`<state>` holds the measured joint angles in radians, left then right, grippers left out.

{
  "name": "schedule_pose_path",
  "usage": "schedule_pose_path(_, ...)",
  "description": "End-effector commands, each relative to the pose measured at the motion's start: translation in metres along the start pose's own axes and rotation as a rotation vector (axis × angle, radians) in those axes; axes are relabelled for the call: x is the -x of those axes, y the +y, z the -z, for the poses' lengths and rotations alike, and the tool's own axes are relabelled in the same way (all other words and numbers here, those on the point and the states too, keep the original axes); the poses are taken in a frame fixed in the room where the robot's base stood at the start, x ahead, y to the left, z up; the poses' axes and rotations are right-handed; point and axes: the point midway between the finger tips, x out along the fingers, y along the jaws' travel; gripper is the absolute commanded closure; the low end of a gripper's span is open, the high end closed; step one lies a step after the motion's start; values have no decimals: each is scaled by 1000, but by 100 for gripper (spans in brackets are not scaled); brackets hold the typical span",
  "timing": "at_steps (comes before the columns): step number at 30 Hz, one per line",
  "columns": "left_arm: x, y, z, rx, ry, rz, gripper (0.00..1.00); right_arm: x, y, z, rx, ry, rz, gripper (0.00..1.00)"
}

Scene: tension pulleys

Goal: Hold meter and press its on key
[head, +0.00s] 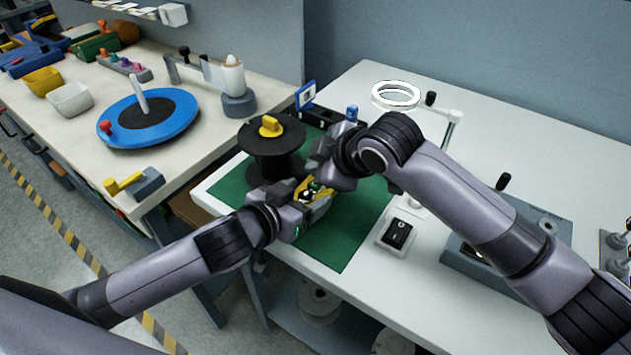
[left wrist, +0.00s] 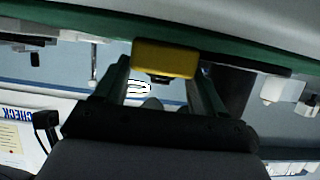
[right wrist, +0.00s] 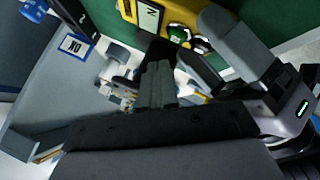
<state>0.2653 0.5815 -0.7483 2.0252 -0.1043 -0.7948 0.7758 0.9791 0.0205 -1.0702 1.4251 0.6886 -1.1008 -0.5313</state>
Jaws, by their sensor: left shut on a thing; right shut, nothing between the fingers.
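The yellow meter (head: 326,188) is gripped by my left gripper (head: 309,194) above the green mat (head: 347,238). In the left wrist view the meter (left wrist: 165,60) sits between the two fingers. In the head view the right gripper (head: 324,177) partly covers the meter.
A black spool with a yellow knob (head: 270,126) stands just behind my left gripper. A black switch (head: 398,233) sits on the white bench, right of the mat. A ring lamp (head: 396,95) and a blue sign (head: 305,95) stand farther back. The mat's front part is clear.

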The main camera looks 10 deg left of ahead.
Motion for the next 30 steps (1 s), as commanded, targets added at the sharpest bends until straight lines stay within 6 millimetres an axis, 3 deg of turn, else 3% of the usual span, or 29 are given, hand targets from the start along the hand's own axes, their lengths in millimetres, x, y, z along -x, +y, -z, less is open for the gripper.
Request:
schedule_pose_path(7,0,0,0,0,1,0,75,-8,-6,-6,1,0,1,100)
schedule_pose_path(30,0,0,1,0,1,0,75,-8,-6,-6,1,1,0,100)
